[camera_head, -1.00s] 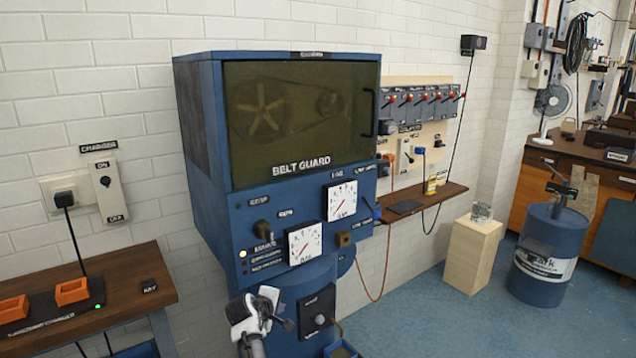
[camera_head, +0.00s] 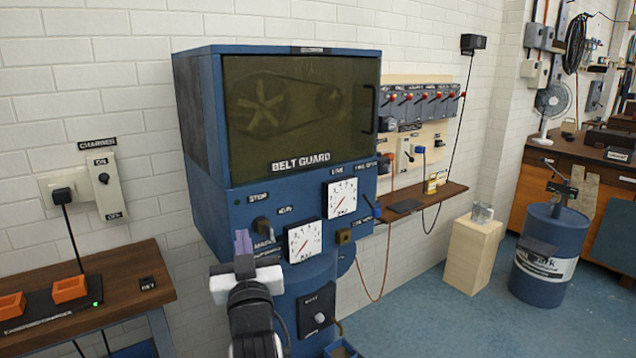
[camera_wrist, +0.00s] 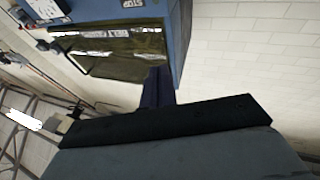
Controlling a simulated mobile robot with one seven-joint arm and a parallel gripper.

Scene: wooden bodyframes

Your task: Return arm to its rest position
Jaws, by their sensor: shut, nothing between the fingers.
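My gripper (camera_head: 243,242) shows at the lower middle of the head view, in front of the lower left part of the blue machine (camera_head: 208,150). Its fingers point up and are together, with nothing between them. My white and black wrist is below them. In the wrist view the closed dark fingers (camera_wrist: 158,88) stick out past my wide dark gripper body. Beyond them are the machine's belt guard window (camera_wrist: 115,55) and the white brick wall (camera_wrist: 245,60). My gripper covers part of the machine's left-hand labels and its column.
A wooden table (camera_head: 125,280) with orange blocks (camera_head: 69,289) stands at the left, under a charger switch (camera_head: 104,180). Right of the machine are a wall shelf (camera_head: 440,193), a pale wooden pedestal (camera_head: 470,255) and a blue drum (camera_head: 550,250). Blue floor (camera_head: 430,325) is clear at the lower right.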

